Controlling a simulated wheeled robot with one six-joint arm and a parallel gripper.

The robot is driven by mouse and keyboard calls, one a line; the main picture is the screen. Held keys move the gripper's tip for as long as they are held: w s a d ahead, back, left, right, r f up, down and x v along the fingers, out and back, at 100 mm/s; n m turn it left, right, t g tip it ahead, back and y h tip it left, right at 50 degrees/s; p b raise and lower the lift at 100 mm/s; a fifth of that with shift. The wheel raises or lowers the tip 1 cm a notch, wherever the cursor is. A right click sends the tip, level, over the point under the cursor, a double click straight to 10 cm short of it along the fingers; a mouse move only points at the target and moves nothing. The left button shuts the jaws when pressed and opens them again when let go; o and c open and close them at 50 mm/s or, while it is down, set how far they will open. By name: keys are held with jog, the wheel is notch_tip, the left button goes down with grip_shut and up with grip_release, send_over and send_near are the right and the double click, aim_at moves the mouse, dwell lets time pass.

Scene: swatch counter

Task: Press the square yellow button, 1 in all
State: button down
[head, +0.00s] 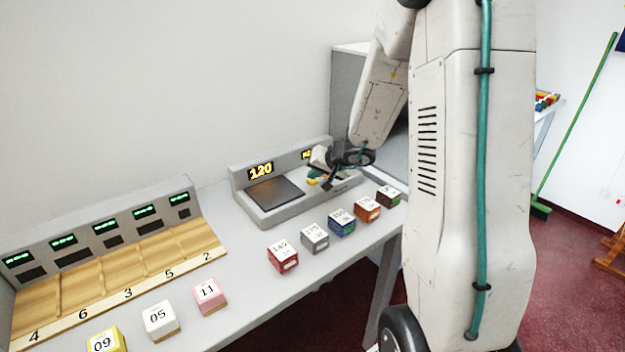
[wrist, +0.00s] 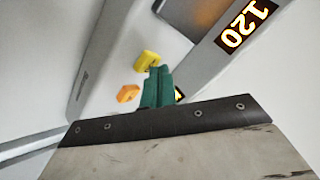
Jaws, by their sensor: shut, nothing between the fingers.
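The yellow button (wrist: 147,61) is a small block-like shape on the pale panel in the wrist view. In the head view the yellow button (head: 312,182) shows small on the grey console, right of its display. My gripper's green fingers (wrist: 157,75) are shut and empty. Their tips appear just beside the yellow button, partly overlapping its lower right in the picture; I cannot tell whether they touch it. In the head view my gripper (head: 328,183) reaches down over the console's right part.
An orange button (wrist: 128,93) lies close to the fingers. The console has a dark plate (head: 275,193) and a display reading 120 (head: 261,171). Labelled cubes, such as the red one (head: 283,258), line the counter's front. A wooden tray (head: 120,275) with numbered bays stands left.

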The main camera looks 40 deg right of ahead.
aim_at(315, 181)
jog(key=shift+f, duration=0.15)
dwell(0.3)
jog(key=shift+r, duration=0.95)
jog(key=shift+r, duration=0.1)
jog(key=shift+r, duration=2.4)
